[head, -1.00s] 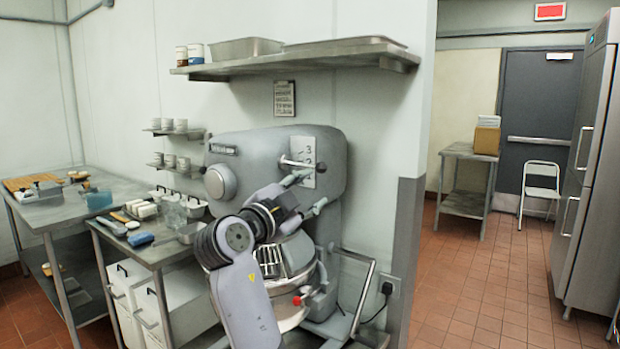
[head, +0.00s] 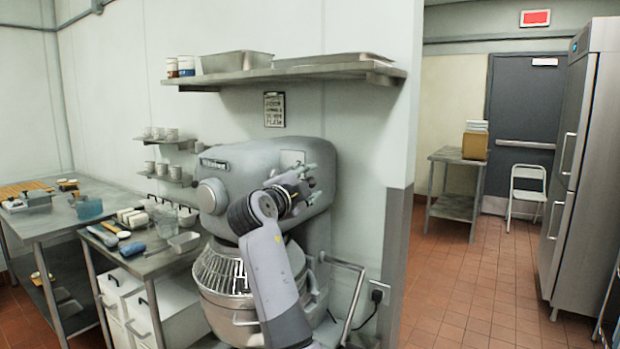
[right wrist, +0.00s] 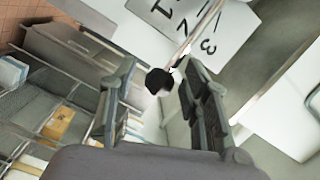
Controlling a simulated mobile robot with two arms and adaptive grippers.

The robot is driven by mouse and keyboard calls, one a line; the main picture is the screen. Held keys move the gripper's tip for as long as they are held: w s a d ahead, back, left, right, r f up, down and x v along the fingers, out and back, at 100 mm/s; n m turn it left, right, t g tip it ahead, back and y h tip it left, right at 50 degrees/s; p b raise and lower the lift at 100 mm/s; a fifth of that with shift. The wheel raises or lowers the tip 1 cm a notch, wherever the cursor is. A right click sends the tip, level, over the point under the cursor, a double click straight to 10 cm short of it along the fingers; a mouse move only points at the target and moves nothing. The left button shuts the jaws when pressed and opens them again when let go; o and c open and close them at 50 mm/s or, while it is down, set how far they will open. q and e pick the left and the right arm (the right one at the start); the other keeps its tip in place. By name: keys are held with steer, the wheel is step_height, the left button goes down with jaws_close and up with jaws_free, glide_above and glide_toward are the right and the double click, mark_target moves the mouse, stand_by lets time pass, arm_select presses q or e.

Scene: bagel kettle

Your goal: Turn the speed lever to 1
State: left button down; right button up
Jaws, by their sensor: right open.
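The grey mixer (head: 250,160) stands against the wall, with a pale number plate (head: 292,157) on its upper side. In the right wrist view the plate (right wrist: 165,22) shows the numbers 1, 2 and 3. The speed lever (right wrist: 190,43) is a thin rod with a black knob (right wrist: 158,81); the rod crosses the plate between the 2 and the 3. My right gripper (head: 312,180) is at the plate and hides the lever in the head view. Its fingers are open, one on each side of the knob in the wrist view; contact cannot be told. My left gripper is not in view.
The mixer's bowl with a wire guard (head: 220,270) sits below my right arm. A steel shelf (head: 280,75) hangs above the mixer. A side table (head: 150,262) with tools stands at left. The tiled floor (head: 470,290) at right is open.

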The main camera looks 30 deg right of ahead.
steer(key=shift+w+d, duration=0.15)
steer(key=shift+d, duration=0.15)
steer(key=shift+c, duration=0.3)
steer(key=c, duration=0.9)
jaws_close()
steer(key=shift+f, duration=0.1)
